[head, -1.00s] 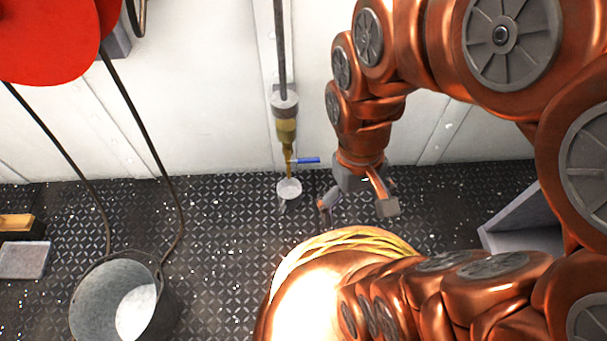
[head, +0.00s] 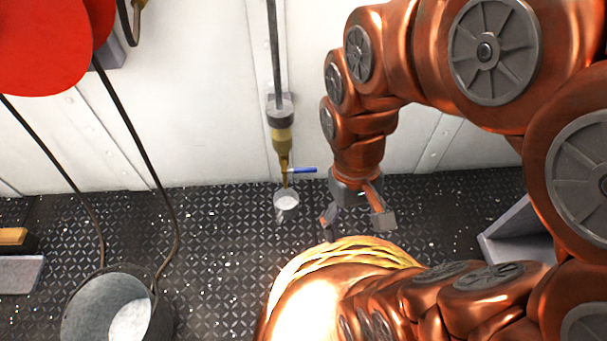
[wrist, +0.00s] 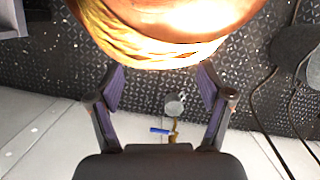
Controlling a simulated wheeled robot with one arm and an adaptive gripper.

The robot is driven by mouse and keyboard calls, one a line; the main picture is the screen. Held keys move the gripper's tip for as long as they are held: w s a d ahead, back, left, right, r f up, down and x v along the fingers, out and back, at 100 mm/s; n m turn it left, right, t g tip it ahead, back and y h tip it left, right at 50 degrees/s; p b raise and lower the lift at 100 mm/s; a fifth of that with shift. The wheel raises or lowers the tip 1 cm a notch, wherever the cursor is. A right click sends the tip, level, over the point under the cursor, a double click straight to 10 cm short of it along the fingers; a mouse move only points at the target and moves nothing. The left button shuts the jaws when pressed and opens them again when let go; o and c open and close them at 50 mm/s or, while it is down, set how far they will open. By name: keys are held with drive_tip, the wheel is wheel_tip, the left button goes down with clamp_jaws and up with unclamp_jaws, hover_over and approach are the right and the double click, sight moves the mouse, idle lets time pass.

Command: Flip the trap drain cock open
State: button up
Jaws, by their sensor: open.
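The trap drain cock (head: 284,166) is a brass fitting low on a pipe at the white wall, with a blue lever (head: 302,170) sticking out level to the right. A small grey cup (head: 286,199) is below its outlet. My gripper (head: 353,222) is open and empty, to the right of the cock and lower in the head view, pointing down. In the wrist view the blue lever (wrist: 160,130) and the cup (wrist: 174,103) show between the spread fingers (wrist: 162,92), apart from them.
A metal bucket (head: 118,306) stands at lower left, with dark hoses hanging near it. A red disc (head: 40,45) is at upper left. A grey ledge (head: 508,235) is at right. The patterned deck around the cup is clear.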

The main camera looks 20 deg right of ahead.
drive_tip(key=shift+g, duration=0.3)
drive_tip(key=r+p, duration=0.3)
drive_tip(key=r, duration=0.1)
drive_tip(key=s+r+p, duration=0.1)
drive_tip(key=r+p, duration=0.3)
drive_tip(key=s+r+p, duration=0.1)
drive_tip(key=r+p, duration=0.3)
drive_tip(key=shift+s+r, duration=0.15)
drive_tip(key=shift+r, duration=0.05)
drive_tip(key=c, duration=1.2)
drive_tip(key=shift+r, duration=0.1)
clamp_jaws()
drive_tip(key=shift+d, duration=0.1)
